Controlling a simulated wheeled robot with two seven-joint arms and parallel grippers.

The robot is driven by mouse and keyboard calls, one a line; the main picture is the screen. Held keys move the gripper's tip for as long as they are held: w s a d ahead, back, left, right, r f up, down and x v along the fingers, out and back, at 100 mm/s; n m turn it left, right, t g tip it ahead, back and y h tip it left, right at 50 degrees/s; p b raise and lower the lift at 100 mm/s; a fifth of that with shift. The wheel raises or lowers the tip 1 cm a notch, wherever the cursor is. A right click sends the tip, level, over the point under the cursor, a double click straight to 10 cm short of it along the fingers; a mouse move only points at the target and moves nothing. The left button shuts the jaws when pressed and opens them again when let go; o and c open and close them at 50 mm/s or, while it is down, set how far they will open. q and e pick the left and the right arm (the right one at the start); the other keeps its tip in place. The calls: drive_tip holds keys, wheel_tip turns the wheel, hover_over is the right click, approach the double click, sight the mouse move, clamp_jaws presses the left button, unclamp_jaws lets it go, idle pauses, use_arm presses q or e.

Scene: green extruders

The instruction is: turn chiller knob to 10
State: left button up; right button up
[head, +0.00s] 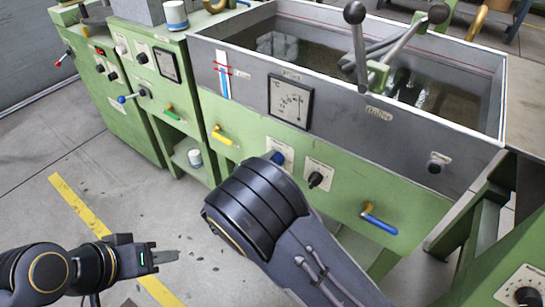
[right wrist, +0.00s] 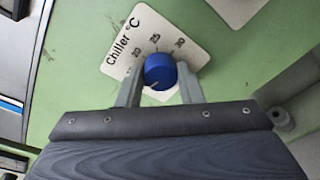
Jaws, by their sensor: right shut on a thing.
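The blue chiller knob (right wrist: 160,71) sits on a white "Chiller °C" label (right wrist: 128,42) on the green panel. The numbers 20, 25 and 30 show above it; the lower scale is partly hidden. A pale pointer line on the knob points down and slightly left. My right gripper (right wrist: 160,82) has its two fingers on either side of the knob, shut on it. In the head view the knob (head: 277,158) shows just past my right arm, which hides that gripper's fingers. My left gripper (head: 166,256) is low at the left, over the floor, away from the machine; its finger gap cannot be made out.
A black knob (head: 315,179) is right of the chiller knob. A yellow-handled valve (head: 222,138) is to the left and a blue-handled valve (head: 379,221) to the right. The grey water tank (head: 440,130) with a dial gauge (head: 290,101) is above. Floor at the left is free.

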drive_tip(key=shift+n+p, duration=0.85)
drive_tip(key=shift+n, duration=0.25)
drive_tip(key=o, duration=1)
drive_tip(key=shift+c, duration=0.2)
drive_tip(key=shift+a, duration=0.1)
drive_tip(key=p+v, duration=0.1)
drive_tip(key=v, duration=0.6)
drive_tip(key=shift+s+a, duration=0.25)
drive_tip(key=shift+s, duration=0.05)
